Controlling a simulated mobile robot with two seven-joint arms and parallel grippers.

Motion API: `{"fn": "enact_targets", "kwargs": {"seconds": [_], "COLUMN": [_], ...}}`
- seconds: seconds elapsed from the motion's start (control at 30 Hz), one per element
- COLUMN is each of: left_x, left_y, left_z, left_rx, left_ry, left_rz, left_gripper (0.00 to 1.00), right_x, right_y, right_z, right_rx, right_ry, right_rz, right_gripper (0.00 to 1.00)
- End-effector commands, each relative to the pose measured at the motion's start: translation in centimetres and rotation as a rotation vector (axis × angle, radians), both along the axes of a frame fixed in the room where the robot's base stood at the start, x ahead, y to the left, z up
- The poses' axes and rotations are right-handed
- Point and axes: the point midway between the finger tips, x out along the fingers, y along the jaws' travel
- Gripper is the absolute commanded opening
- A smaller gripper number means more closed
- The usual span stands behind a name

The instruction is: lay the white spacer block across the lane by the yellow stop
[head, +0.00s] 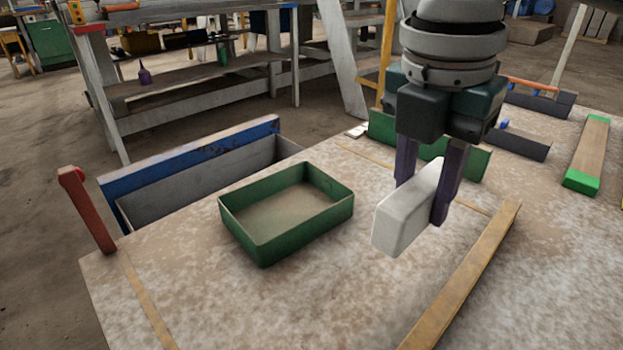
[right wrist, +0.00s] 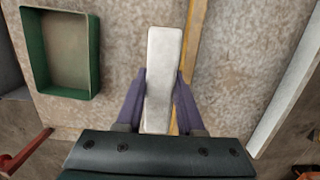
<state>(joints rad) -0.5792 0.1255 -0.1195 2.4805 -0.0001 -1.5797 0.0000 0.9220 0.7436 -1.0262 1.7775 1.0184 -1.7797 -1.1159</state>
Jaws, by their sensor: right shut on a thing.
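The white spacer block (head: 405,215) is a long pale bar, tilted in the head view. My right gripper (head: 422,200) is shut on it, one purple finger on each side. The block appears held above the table, left of a wooden strip (head: 465,275). In the right wrist view the block (right wrist: 163,75) runs lengthwise between the fingers and partly covers the strip (right wrist: 192,45). A small yellow sliver (head: 621,200) shows at the right edge of the head view; I cannot tell whether it is the yellow stop. My left gripper is not in view.
An empty green tray (head: 262,243) stands left of the block on the mottled table (head: 330,300). A wooden bar with green ends (head: 590,150) and dark blocks (head: 520,145) lie at the right and back. A blue-edged bin (head: 190,165) and red post (head: 88,210) stand left.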

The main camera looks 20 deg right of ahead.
Motion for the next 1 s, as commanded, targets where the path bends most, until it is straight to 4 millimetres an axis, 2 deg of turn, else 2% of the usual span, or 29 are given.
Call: {"fn": "enact_targets", "kwargs": {"seconds": [0.03, 0.13, 0.23, 0.47, 0.7, 1.0], "left_x": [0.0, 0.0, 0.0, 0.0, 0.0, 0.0], "left_y": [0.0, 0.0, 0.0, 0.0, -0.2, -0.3], "left_z": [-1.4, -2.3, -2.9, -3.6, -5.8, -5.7], "left_rx": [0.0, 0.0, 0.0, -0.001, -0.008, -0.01], "left_ry": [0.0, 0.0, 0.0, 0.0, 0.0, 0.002], "left_rz": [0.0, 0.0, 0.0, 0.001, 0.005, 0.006], "left_gripper": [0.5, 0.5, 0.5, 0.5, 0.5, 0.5], "right_x": [-0.1, -0.1, 0.0, 0.0, 0.0, 0.0], "right_y": [0.0, 0.0, 0.0, 0.0, 0.0, 0.0], "right_z": [-2.2, -4.5, -6.0, -7.6, -12.0, -12.2], "right_rx": [-0.001, -0.001, 0.0, 0.0, 0.0, 0.0], "right_ry": [0.003, 0.002, 0.0, 0.0, 0.001, -0.001], "right_rz": [0.0, 0.0, -0.001, -0.001, -0.001, -0.001], "right_gripper": [0.0, 0.0, 0.0, 0.0, 0.0, 0.0]}}
